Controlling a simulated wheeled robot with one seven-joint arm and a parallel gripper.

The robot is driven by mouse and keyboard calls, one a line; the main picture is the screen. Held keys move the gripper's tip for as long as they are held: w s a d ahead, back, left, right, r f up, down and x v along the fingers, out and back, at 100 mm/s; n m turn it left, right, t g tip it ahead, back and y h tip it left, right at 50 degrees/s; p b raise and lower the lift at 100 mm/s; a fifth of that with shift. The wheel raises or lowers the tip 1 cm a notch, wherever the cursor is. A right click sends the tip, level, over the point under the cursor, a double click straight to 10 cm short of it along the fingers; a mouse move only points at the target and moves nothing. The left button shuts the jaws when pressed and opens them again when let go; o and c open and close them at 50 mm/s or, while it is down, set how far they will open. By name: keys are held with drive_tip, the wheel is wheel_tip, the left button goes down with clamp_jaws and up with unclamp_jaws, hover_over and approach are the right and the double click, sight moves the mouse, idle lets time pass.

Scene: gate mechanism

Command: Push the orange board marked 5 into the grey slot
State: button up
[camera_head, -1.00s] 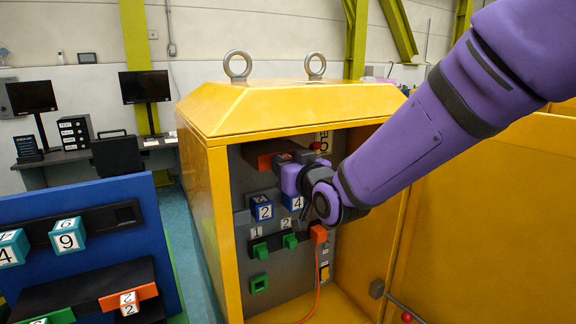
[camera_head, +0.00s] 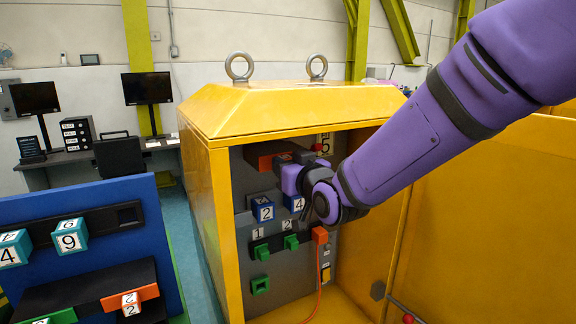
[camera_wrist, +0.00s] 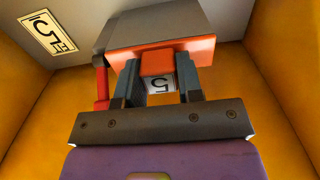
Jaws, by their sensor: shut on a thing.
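The orange board (camera_wrist: 199,51) shows in the wrist view at the mouth of the grey slot housing (camera_wrist: 150,22). How deep it sits inside is hard to tell. A small block on the board's front has an orange face and a white face marked 5 (camera_wrist: 160,83). My gripper (camera_wrist: 158,70) is shut on this block, one finger on each side. In the head view the board (camera_head: 262,157) shows as an orange-red bar high in the yellow cabinet, and my gripper (camera_head: 290,166) is at its right part. My wrist hides much of that area.
A sign marked 5 (camera_wrist: 48,34) is on the back panel. A red part (camera_wrist: 101,88) stands close left of my fingers. Blue blocks marked 2 (camera_head: 262,208) and 4 (camera_head: 295,202) and green parts (camera_head: 261,252) are below. Yellow cabinet walls (camera_head: 370,220) enclose the space.

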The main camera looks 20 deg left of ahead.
drive_tip(key=o, duration=1)
drive_tip(key=shift+w+a, duration=0.1)
drive_tip(key=shift+o, duration=0.2)
drive_tip(key=v, duration=1)
drive_tip(key=shift+s+d, duration=0.25)
drive_tip(key=shift+s, duration=0.1)
